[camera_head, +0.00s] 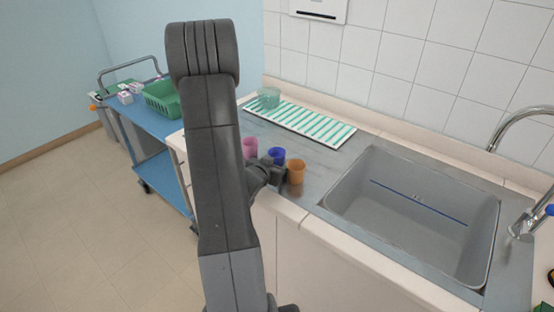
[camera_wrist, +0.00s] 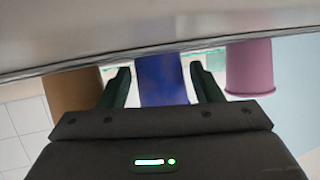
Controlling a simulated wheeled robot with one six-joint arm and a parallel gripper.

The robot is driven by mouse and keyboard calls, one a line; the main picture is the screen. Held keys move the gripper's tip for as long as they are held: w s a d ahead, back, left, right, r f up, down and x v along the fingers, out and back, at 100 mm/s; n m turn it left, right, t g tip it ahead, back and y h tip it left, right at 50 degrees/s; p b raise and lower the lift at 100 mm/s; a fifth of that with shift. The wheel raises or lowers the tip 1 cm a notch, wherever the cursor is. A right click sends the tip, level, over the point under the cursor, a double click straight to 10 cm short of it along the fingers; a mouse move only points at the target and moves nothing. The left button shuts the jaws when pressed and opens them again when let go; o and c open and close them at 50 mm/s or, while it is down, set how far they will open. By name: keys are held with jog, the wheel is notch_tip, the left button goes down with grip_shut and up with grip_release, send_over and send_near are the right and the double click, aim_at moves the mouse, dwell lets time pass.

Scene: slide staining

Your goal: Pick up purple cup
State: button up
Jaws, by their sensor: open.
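The purple cup, a deep blue-violet one (camera_head: 278,154), stands on the counter between a pink cup (camera_head: 250,146) and an orange cup (camera_head: 296,172). My gripper (camera_head: 273,170) is low at the front of it and hides its lower part in the head view. In the wrist view, where the scene appears upside down, my gripper (camera_wrist: 160,70) is open, with one finger on each side of the purple cup (camera_wrist: 162,85). I cannot tell whether either finger touches it. The orange cup (camera_wrist: 75,95) and pink cup (camera_wrist: 250,70) stand outside the fingers.
A sink (camera_head: 410,215) lies right of the cups. A white-and-green striped rack (camera_head: 300,122) and a pale green translucent cup (camera_head: 268,98) are behind them. A blue cart (camera_head: 150,122) with a green basket (camera_head: 162,100) stands at left. The neighbouring cups leave little side room.

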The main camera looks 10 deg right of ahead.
jog(key=shift+w+d+f, duration=0.15)
jog(key=shift+w+d, duration=0.05)
jog(key=shift+w, duration=0.05)
jog(key=shift+c, duration=0.2)
jog(key=c, duration=0.7)
